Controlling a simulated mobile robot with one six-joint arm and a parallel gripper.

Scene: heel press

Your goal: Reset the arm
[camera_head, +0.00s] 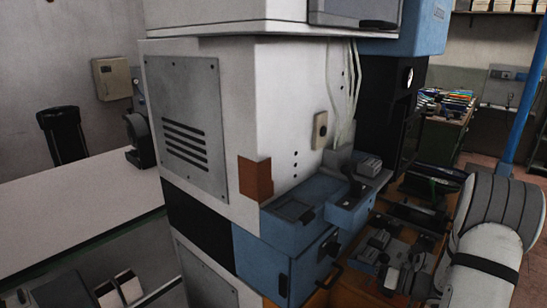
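The heel press (275,110) stands tall in the middle of the view, with a white housing, a louvred side panel and a blue lower part. A light grey rounded link of my arm (492,235) shows at the right edge, in front of the machine's right side.
A pale worktop (75,215) lies left of the machine. Small grey and dark parts (385,250) sit on an orange-brown surface at the lower right, close to my arm. A blue post (522,95) and a loaded shelf (445,120) stand behind.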

